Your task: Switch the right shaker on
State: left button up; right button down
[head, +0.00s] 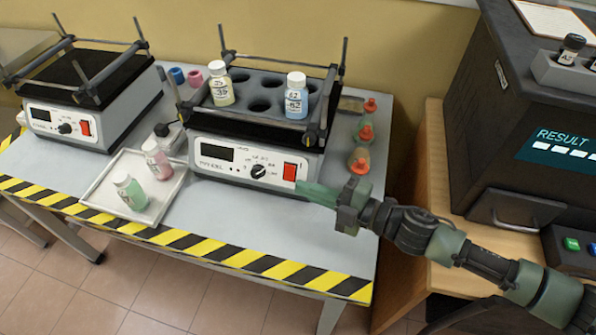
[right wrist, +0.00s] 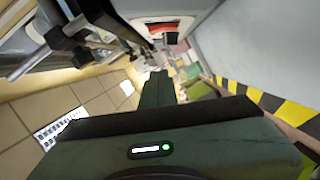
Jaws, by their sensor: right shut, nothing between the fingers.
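The right shaker (head: 222,172) stands on the table with a black display, a knob (head: 259,171) and a red switch (head: 289,171) on its white front panel. Two bottles, one yellowish (head: 220,84) and one blue (head: 296,97), stand in its black rack. My right gripper (head: 303,189) is shut and empty, its green fingers pointing at the panel just below and right of the red switch. I cannot tell whether the tips touch it. In the right wrist view the shut fingers (right wrist: 157,80) point toward the red switch (right wrist: 163,29). My left gripper is not in view.
The left shaker (head: 60,118) stands at the back left. A white tray (head: 101,192) holds bottles in front. A dark analyser (head: 530,110) stands on a wooden table. Striped tape (head: 245,258) marks the front edge.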

aim_at(289, 173)
jog(key=w+a+f, duration=0.1)
jog(key=w+a, duration=0.1)
jog(key=w, duration=0.3)
jog(key=shift+w+f, duration=0.25)
jog(key=shift+f, duration=0.15)
